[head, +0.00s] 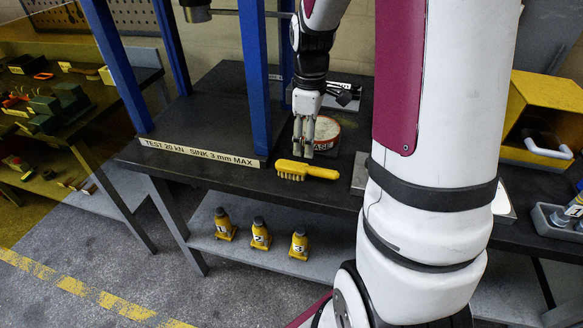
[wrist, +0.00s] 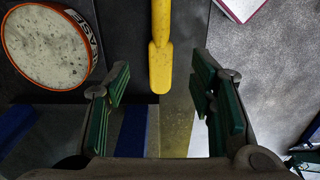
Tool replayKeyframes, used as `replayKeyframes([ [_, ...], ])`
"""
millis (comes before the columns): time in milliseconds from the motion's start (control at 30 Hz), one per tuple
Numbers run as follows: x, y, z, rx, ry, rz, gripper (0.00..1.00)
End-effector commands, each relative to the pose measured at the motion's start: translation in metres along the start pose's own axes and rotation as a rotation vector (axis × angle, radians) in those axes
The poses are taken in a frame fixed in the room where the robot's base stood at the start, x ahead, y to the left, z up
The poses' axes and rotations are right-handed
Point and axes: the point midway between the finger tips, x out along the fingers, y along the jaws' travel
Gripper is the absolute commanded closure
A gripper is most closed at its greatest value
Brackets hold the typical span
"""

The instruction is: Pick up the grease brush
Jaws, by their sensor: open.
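The grease brush (head: 307,170) is yellow with pale bristles. It lies near the front edge of the dark bench, its bristle end to the left and its handle to the right in the head view. My gripper (head: 303,150) points down, a little behind the brush in the head view. In the wrist view my gripper (wrist: 162,78) is open, with green pads either side of the handle's line and nothing held.
A round orange-rimmed grease tin (head: 326,128) stands close behind my gripper. Blue press posts (head: 254,80) rise to the left. Several small yellow bottle jacks (head: 261,233) stand on the lower shelf. A yellow box (head: 545,110) is at the right.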

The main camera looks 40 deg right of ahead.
Motion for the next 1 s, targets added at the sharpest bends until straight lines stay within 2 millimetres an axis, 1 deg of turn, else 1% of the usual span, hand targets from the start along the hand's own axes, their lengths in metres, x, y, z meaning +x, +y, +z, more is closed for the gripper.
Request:
replayKeyframes([
  [33,0.011,-0.001,0.0,0.0,-0.002,-0.004,0.5],
  [200,0.038,0.0,-0.001,0.001,-0.001,-0.002,0.5],
  [300,0.047,0.0,-0.001,0.001,0.0,-0.001,0.5],
  [467,0.055,-0.001,-0.002,0.001,0.0,-0.001,0.5],
  [700,0.089,-0.002,-0.009,0.003,-0.002,-0.003,0.5],
  [833,0.1,-0.001,-0.009,0.002,-0.001,-0.001,0.5],
  [1000,0.102,-0.001,-0.01,0.002,0.001,0.002,0.5],
])
